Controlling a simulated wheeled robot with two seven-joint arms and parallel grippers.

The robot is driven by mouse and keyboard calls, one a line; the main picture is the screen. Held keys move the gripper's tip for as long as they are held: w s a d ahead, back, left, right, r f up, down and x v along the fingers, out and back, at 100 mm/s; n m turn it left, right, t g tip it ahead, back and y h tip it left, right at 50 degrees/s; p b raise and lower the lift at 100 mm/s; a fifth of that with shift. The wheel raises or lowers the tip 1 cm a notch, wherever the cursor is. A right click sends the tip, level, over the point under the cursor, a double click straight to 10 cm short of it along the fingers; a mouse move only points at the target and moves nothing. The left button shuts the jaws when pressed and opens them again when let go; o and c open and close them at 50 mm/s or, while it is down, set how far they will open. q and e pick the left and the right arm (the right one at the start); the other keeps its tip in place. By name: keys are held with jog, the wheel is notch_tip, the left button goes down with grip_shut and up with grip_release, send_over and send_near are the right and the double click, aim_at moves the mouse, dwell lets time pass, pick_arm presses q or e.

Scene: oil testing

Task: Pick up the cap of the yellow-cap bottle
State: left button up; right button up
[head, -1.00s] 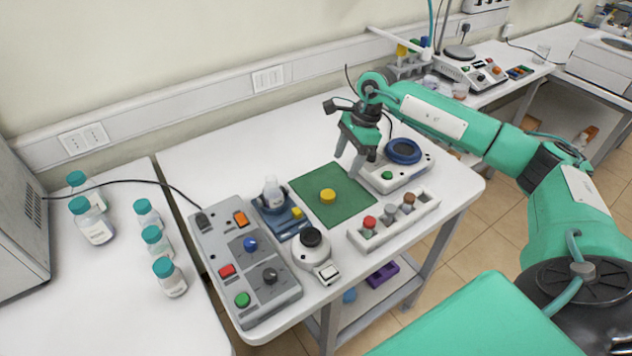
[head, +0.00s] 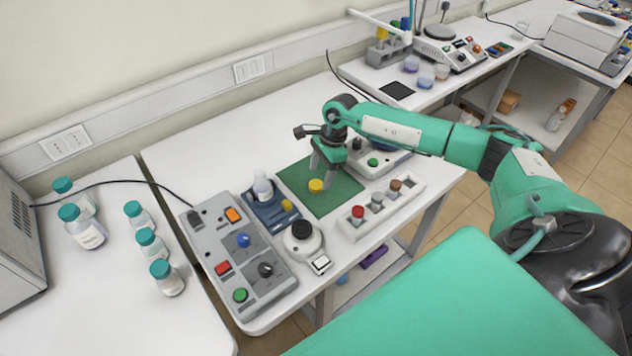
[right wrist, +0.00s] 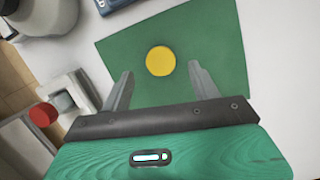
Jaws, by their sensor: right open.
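The yellow cap (head: 316,186) lies on the green mat (head: 345,200). In the right wrist view the cap (right wrist: 160,61) shows as a yellow disc on the mat (right wrist: 215,42), just beyond the space between my fingertips. My right gripper (head: 334,178) is open and empty, its fingers pointing down over the mat beside the cap. Its two fingers (right wrist: 160,78) also show apart in the right wrist view. An uncapped clear bottle (head: 262,188) stands on the blue device (head: 272,212) left of the mat. My left gripper is not in view.
A white round device with a black knob (head: 302,238) and a grey control box (head: 238,262) stand to the left. Several teal-capped bottles (head: 150,243) stand on the left table.

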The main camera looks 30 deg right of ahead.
aim_at(316, 184)
jog(key=p+x, duration=0.1)
jog(key=x, duration=0.2)
jog(key=shift+w+a, duration=0.1)
jog(key=shift+f, duration=0.25)
jog(key=c, duration=1)
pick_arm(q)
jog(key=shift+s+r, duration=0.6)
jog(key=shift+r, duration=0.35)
pick_arm(e)
jog(key=shift+c, duration=0.2)
jog(key=shift+r, duration=0.1)
